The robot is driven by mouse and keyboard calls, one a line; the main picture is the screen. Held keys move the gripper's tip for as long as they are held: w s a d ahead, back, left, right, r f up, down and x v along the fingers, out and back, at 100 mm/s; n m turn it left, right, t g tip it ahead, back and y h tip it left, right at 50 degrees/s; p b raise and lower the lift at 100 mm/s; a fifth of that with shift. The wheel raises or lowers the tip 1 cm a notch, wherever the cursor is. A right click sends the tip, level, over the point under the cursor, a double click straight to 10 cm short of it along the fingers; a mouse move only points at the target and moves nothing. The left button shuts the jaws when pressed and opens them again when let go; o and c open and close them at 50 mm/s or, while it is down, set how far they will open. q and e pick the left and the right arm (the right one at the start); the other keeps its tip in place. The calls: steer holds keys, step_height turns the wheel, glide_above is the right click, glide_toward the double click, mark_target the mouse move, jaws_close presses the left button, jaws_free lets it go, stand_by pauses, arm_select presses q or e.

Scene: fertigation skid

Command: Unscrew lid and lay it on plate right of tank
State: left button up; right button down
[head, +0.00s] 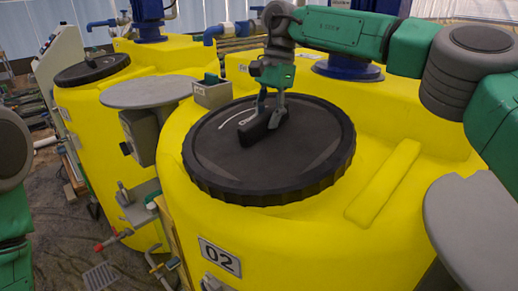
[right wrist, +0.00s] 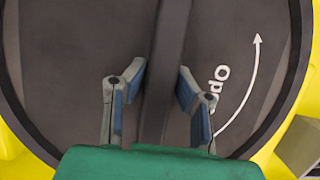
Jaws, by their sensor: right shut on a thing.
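The large black ribbed lid (head: 310,165) sits on the yellow tank marked 02 (head: 290,225). A raised bar handle (head: 256,128) crosses its top. The handle also shows in the right wrist view (right wrist: 165,70), beside a white curved arrow and lettering. My right gripper (head: 268,112) reaches down from above and is shut on the handle, with one finger on each side of it. The grey plate right of the tank (head: 478,225) is bare and partly cut off by the picture's edge. My left gripper is out of view; only part of my left arm shows at the left edge.
Another grey plate (head: 150,92) stands left of the tank, above a grey box. A second yellow tank (head: 110,125) with a smaller black lid (head: 92,70) stands behind it. A small grey box (head: 212,93) sits close to the lid's far left rim. Pipes and valves run at lower left.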

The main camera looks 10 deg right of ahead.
steer(key=shift+w+a+r, duration=0.15)
steer(key=shift+w+r, duration=0.15)
steer(key=shift+r, duration=0.25)
steer(key=shift+w+r, duration=0.1)
steer(key=shift+r, duration=0.15)
steer(key=shift+w+a+r, duration=0.1)
steer(key=shift+a+r, duration=0.05)
steer(key=shift+r, duration=0.2)
steer(key=shift+r, duration=0.15)
steer(key=shift+w+a+r, duration=0.15)
steer(key=shift+a+r, duration=0.15)
steer(key=shift+r, duration=0.5)
steer(key=shift+a+r, duration=0.15)
steer(key=shift+r, duration=0.65)
steer(key=shift+s+r, duration=0.35)
steer(key=shift+s, duration=0.05)
